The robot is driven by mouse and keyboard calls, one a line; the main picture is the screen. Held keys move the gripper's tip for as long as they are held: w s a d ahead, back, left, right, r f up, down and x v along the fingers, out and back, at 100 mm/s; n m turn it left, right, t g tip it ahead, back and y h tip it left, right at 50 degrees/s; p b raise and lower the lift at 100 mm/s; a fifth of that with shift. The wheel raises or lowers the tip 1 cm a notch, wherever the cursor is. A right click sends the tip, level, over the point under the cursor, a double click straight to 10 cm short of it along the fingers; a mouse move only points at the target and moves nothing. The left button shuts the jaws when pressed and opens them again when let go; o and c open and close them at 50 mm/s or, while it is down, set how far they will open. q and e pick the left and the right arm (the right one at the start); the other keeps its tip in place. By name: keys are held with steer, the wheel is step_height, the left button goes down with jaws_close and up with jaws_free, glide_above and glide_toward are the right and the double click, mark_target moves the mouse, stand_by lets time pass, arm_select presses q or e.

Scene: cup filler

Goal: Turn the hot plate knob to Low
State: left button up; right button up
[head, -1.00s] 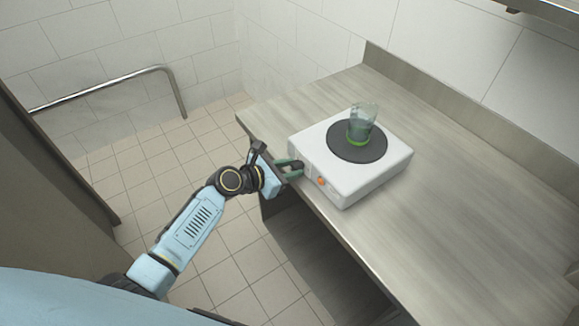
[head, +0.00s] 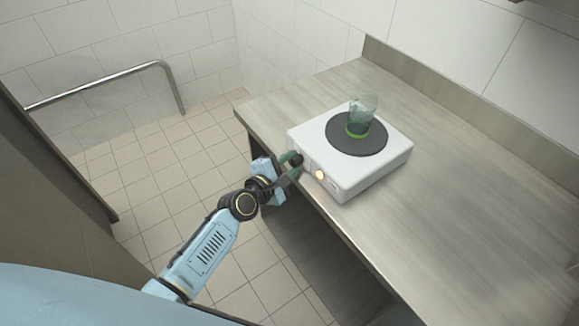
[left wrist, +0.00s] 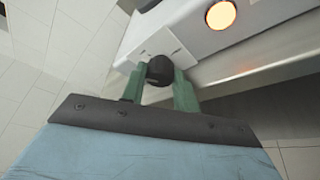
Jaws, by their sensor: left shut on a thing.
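The white hot plate (head: 375,175) stands at the front edge of the counter, with a dark round heating disc (head: 372,146) on top. A clear cup (head: 363,108) with a green band at its base stands on the disc. The black knob (left wrist: 160,70) is on the front face, and an indicator light (head: 320,174) beside it glows orange; it also shows in the left wrist view (left wrist: 221,15). My left gripper (head: 294,164) is shut on the knob, with one green finger on each side of it. The knob's markings cannot be read. My right gripper is not in view.
The hot plate rests on a grey wood-grain counter (head: 470,215) with a raised back edge; its right part is clear. A metal rail (head: 110,82) is on the tiled wall at left. Open tiled floor (head: 140,170) lies left of the counter.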

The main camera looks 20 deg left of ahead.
arm_select(q)
steer(key=shift+f+m+t+b, duration=0.15)
steer(key=shift+m+t+b, duration=0.35)
steer(key=shift+m+b, duration=0.55)
steer(key=o, duration=1)
steer(key=shift+s, duration=0.1)
steer(key=shift+f, duration=0.1)
